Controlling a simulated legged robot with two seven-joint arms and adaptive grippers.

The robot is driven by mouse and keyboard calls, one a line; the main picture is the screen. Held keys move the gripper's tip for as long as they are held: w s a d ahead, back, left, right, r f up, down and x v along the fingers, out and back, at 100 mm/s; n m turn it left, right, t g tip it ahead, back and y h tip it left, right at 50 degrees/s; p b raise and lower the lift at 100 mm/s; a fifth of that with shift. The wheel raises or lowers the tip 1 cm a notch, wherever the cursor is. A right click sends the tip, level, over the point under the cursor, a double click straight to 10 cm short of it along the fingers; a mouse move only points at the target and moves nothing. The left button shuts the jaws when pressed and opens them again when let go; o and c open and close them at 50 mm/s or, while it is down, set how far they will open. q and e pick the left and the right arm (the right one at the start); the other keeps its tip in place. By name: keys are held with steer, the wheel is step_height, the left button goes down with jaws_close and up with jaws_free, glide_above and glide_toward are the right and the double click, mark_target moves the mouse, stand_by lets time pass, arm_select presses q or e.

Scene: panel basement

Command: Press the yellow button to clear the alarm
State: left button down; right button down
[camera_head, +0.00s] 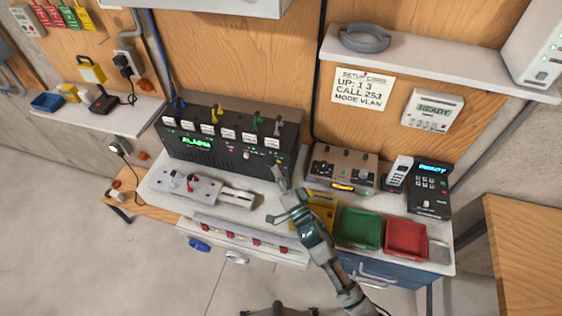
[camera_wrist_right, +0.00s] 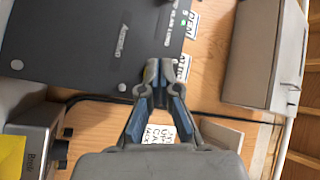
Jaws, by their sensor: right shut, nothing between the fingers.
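The black alarm box (camera_head: 215,158) stands at the back of the white worktop, with a green lit ALARM display (camera_head: 196,142) on its front. Small buttons and lights sit along its front right part. A yellow button is too small to make out with certainty. My right gripper (camera_head: 281,180) is shut and empty, its tips close in front of the box's right end. I cannot tell whether they touch it. In the wrist view the closed fingertips (camera_wrist_right: 158,68) overlap the dark box (camera_wrist_right: 95,40). My left gripper is not in view.
A grey device with an amber display (camera_head: 342,187), a handset (camera_head: 398,173) and a black keypad unit (camera_head: 428,190) stand to the right. A green tray (camera_head: 361,228) and a red tray (camera_head: 406,239) lie in front. A metal fixture (camera_head: 195,188) lies left of my gripper.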

steer(key=shift+w+d+r, duration=0.1)
steer(key=shift+w+d, duration=0.1)
steer(key=shift+w, duration=0.1)
steer(key=shift+d+p, duration=0.3)
steer(key=shift+d, duration=0.1)
steer(key=shift+w+a, duration=0.1)
steer(key=shift+a, duration=0.55)
steer(key=shift+w+d, duration=0.15)
steer(key=shift+d, duration=0.05)
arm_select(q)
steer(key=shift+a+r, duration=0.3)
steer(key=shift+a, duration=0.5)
arm_select(e)
steer(key=shift+d, duration=0.3)
